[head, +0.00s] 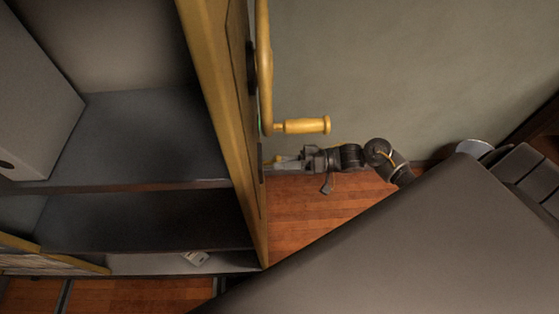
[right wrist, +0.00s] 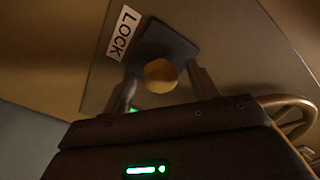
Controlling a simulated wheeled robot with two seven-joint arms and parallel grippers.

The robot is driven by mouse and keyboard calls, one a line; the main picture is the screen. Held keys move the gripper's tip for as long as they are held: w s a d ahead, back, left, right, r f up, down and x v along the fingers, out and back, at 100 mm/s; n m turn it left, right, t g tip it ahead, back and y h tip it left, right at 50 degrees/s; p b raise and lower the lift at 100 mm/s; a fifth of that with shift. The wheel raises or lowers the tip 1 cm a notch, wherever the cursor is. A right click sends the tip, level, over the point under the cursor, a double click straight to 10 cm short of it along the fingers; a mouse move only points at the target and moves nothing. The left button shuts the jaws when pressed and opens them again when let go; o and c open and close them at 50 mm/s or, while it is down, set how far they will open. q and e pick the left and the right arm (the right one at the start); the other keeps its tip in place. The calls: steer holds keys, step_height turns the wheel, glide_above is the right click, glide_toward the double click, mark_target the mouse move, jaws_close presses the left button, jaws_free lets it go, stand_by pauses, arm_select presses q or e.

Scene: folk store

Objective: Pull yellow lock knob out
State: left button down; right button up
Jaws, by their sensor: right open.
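The yellow lock knob (right wrist: 161,73) shows in the right wrist view as a round knob in front of a dark plate (right wrist: 165,45) on a panel, beside a white label reading LOCK (right wrist: 124,33). My right gripper (right wrist: 163,80) is open, with one finger on each side of the knob; I cannot tell whether they touch it. In the head view my right gripper (head: 280,162) is close to the side of the yellow-framed cabinet (head: 222,110), and the knob is hard to make out there. My left gripper is not in view.
A yellow crank handle (head: 302,125) sticks out from the cabinet side just above my right gripper. Dark shelves (head: 150,140) lie to the left, with a grey box (head: 35,100). Open wooden floor (head: 310,205) shows below the gripper.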

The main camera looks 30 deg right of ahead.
steer(key=shift+w+a, duration=0.25)
steer(key=shift+a, duration=0.15)
